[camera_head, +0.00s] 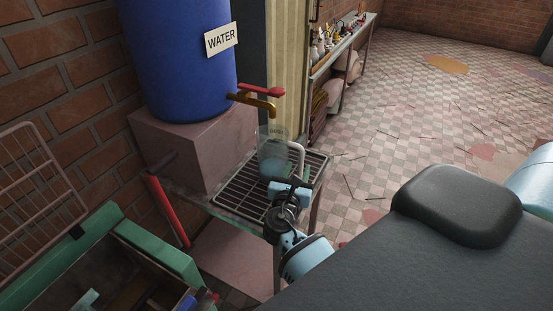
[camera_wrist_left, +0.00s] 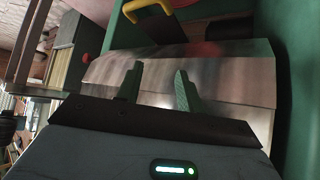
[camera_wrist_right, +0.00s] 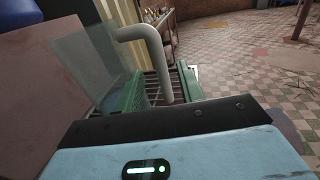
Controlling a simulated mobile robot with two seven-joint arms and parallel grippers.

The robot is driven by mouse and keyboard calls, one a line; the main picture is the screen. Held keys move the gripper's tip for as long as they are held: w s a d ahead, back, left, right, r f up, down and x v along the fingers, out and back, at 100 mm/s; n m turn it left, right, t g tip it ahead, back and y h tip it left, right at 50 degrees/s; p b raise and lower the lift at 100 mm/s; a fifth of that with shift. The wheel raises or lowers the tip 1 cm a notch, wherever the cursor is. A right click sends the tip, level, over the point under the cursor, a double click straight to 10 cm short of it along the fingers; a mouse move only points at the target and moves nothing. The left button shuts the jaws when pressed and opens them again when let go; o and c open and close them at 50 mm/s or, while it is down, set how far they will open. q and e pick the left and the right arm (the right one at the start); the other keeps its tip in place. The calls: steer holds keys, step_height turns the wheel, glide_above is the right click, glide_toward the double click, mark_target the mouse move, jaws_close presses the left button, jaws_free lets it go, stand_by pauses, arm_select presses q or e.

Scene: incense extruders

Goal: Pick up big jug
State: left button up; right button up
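The big jug (camera_head: 272,150) is clear, with a pale handle (camera_head: 299,156) on its right side. It stands upright on a wire rack under the brass tap. My right gripper (camera_head: 289,184) is at the handle side of the jug. In the right wrist view the green fingers of my right gripper (camera_wrist_right: 163,90) are apart, with the pale handle (camera_wrist_right: 160,62) passing between them and a small gap on each side. The clear jug body (camera_wrist_right: 92,62) is left of them. My left gripper (camera_wrist_left: 160,85) is open and empty in its wrist view, and out of the head view.
A blue water barrel (camera_head: 180,60) with a brass tap (camera_head: 252,100) stands on a pink block (camera_head: 190,150). The wire rack (camera_head: 245,195) lies on a small table. A green open box (camera_head: 150,245) is at lower left. A dark padded surface (camera_head: 460,205) fills the right.

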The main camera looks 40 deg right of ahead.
mark_target(300, 162)
steer(key=shift+x, duration=2.55)
steer(key=shift+c, duration=0.2)
jaws_close()
